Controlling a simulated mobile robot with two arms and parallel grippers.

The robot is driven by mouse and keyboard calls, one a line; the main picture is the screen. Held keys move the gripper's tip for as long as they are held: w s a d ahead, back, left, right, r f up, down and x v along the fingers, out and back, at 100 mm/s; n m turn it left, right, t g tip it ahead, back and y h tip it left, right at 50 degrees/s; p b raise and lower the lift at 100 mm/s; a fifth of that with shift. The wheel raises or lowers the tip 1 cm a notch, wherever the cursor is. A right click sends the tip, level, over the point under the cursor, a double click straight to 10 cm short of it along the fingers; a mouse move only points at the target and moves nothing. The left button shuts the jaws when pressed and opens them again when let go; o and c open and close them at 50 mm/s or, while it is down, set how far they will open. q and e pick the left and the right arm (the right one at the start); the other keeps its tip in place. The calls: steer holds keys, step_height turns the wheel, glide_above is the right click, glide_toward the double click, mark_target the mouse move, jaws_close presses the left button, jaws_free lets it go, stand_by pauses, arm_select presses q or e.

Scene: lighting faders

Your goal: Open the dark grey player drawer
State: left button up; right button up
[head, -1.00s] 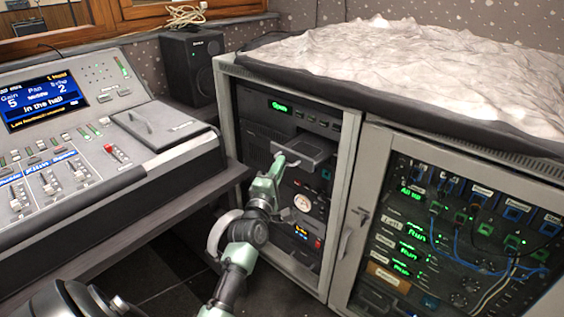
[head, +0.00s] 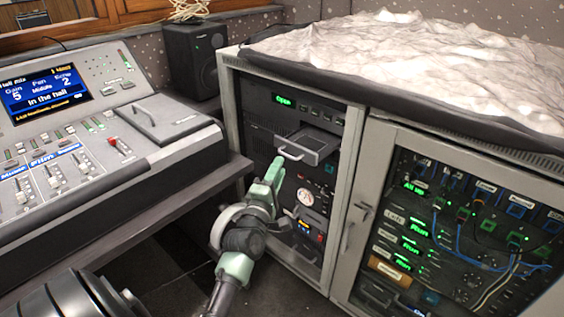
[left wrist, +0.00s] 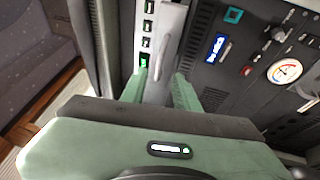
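The dark grey player drawer (head: 316,144) stands pulled out of the rack in the left cabinet bay, its pale bar handle (head: 291,154) facing me. The display above it reads "Open". My left gripper (head: 274,168) is just left of and below the handle, apart from it as far as I can tell. In the left wrist view its two fingers (left wrist: 158,92) are spread, with the drawer front (left wrist: 170,20) and handle (left wrist: 164,56) ahead between them. The gripper looks empty. My right gripper does not show.
The mixing console (head: 100,140) on its desk is left of my left arm. A black speaker (head: 196,58) stands behind. The cabinet's right bay has a glass door (head: 460,230) with cabled units behind it. A rocky model (head: 420,62) covers the top.

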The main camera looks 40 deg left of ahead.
arm_select(q)
steer(key=v, duration=0.3)
steer(key=shift+s+d, duration=0.15)
steer(key=shift+s, duration=0.1)
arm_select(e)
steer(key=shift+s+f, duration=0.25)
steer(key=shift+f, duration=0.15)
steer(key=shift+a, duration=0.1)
